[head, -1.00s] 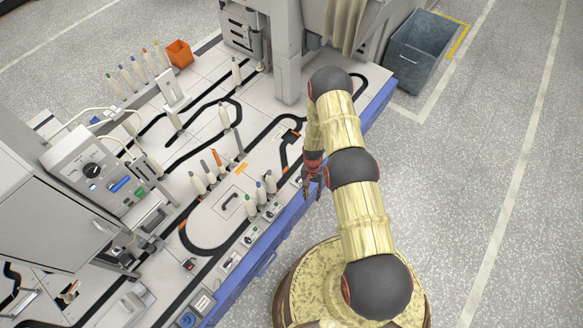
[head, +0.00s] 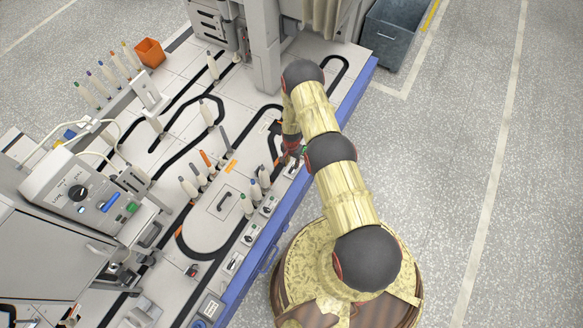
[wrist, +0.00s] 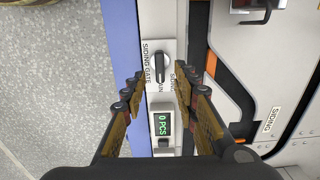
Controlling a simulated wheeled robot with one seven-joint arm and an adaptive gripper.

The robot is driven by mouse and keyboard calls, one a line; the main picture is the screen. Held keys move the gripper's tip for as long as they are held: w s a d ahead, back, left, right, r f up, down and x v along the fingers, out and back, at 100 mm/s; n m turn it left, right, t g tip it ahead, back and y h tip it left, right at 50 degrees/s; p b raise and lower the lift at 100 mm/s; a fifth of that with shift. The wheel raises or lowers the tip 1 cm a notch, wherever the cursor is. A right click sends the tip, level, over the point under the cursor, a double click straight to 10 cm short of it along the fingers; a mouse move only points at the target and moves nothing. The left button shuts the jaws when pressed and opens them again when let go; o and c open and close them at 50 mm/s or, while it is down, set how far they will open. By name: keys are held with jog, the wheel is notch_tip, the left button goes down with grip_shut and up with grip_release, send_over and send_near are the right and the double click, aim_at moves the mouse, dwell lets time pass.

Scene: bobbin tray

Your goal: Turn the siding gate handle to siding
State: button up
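The siding gate handle (wrist: 160,68) is a black elongated knob on a light plate, near the middle top of the wrist view. It lies upright in that picture, its lower end toward a partly covered word that seems to read MAIN. A SIDING GATE label is on its left and a partly hidden SIDING label on its right. My gripper (wrist: 160,77) is open, with one finger on each side of the knob and a gap to each. In the head view my gripper (head: 292,157) is over the bench's right edge; my arm hides the handle there.
A green counter display (wrist: 162,124) reading 0 PCS sits just below the handle, between my fingers. A black track with orange pieces runs right of it. In the head view, several bobbins (head: 264,177) stand close to my gripper on the bench. Open floor lies right.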

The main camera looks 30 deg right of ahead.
aim_at(292, 168)
jog(key=shift+f+b, duration=0.5)
jog(key=shift+f, duration=1.65)
jog(key=c, duration=0.4)
jog(key=c, duration=0.3)
grip_shut()
